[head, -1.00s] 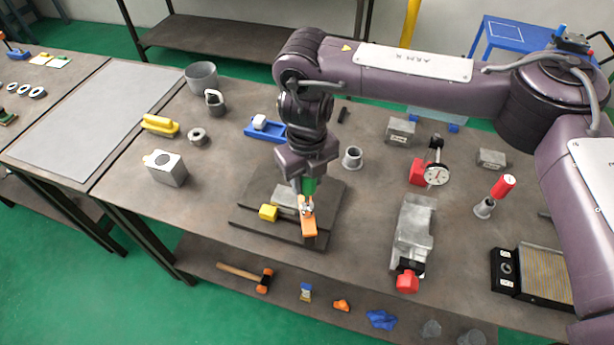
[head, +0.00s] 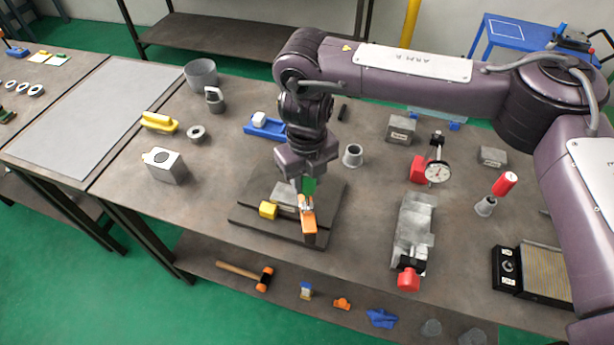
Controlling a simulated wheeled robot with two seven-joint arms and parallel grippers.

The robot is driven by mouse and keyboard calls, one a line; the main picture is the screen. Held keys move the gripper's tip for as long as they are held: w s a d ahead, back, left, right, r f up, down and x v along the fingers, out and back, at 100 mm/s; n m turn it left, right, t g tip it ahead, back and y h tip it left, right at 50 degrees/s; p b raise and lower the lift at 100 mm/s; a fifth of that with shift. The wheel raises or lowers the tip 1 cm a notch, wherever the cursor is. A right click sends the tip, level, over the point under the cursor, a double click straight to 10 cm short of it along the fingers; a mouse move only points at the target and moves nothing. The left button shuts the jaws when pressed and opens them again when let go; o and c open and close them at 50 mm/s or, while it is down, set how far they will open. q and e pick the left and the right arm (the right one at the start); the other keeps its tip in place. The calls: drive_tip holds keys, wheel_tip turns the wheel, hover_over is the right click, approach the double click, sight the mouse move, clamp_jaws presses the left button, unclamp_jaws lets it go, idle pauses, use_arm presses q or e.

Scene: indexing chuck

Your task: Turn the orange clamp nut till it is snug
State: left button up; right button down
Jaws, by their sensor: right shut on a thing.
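The orange clamp nut (head: 308,224) sits at the front of the indexing chuck fixture, on a dark stepped base plate (head: 262,226) near the table's front edge. My right gripper (head: 306,203) points down from above and is shut on the orange nut. The gripper and wrist partly hide the fixture behind them. A green part (head: 308,186) shows just above the fingers. A grey block (head: 284,198) and a yellow knob (head: 268,210) sit to the left of the nut on the base. My left gripper is not in view.
A vise with a red handle (head: 409,279) and a dial gauge (head: 437,173) stand to the right. A grey ring cup (head: 353,155) and a blue holder (head: 265,126) stand behind. A bored metal block (head: 165,166) is at left. Bare table lies left of the fixture.

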drive_tip(key=shift+r+m+p, duration=0.1)
drive_tip(key=shift+m+p, duration=0.45)
drive_tip(key=shift+m, duration=1.15)
drive_tip(key=shift+m+p, duration=0.75)
drive_tip(key=shift+m, duration=0.95)
